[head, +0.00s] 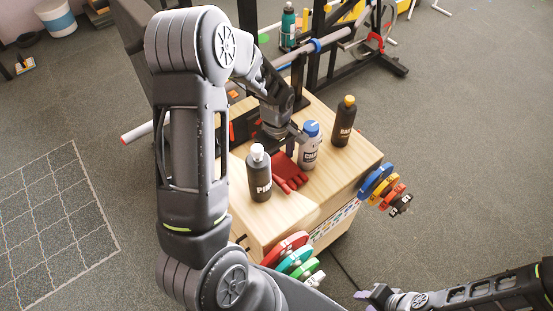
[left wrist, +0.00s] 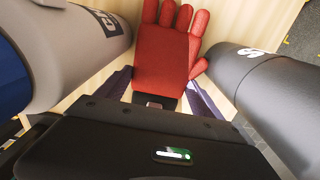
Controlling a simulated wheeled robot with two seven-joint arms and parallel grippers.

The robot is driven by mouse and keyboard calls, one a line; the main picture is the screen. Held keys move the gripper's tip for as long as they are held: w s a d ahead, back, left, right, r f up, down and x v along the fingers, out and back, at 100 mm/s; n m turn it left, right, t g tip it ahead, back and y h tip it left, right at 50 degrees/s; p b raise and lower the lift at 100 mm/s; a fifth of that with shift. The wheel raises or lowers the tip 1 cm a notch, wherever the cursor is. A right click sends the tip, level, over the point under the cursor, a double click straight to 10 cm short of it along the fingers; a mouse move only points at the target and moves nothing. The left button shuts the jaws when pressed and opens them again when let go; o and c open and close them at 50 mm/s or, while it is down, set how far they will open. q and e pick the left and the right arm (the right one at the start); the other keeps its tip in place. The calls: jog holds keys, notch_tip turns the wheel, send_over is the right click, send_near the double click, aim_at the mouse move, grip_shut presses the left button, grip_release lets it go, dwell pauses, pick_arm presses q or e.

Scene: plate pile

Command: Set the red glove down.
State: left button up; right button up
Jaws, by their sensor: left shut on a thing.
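The red glove (head: 289,174) is at the top of the wooden box (head: 318,185), between a black bottle with a white cap (head: 260,178) and a grey bottle with a blue cap (head: 310,152). My left gripper (head: 284,147) is shut on the glove's cuff end. In the left wrist view the glove (left wrist: 166,57) points away, fingers spread, with the gripper's dark fingers (left wrist: 160,98) on either side of its cuff. I cannot tell whether the glove touches the wood. My right gripper (head: 366,297) is at the bottom edge, away from the box; its jaw state is unclear.
A black bottle with a yellow cap (head: 344,124) stands at the box's far right. Coloured weight plates (head: 378,180) hang on its right side, others (head: 290,248) at the front. A rack with a bar (head: 330,42) stands behind. Bare wood lies right of the glove.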

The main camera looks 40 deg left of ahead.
aim_at(276, 161)
pick_arm(q)
jog(key=shift+f, duration=0.35)
jog(key=shift+f, duration=0.15)
jog(key=o, duration=1.5)
jog(key=shift+c, duration=0.2)
notch_tip(276, 161, up, 12)
jog(key=shift+r+p, duration=0.2)
jog(key=shift+p, duration=0.1)
jog(key=shift+c, duration=0.4)
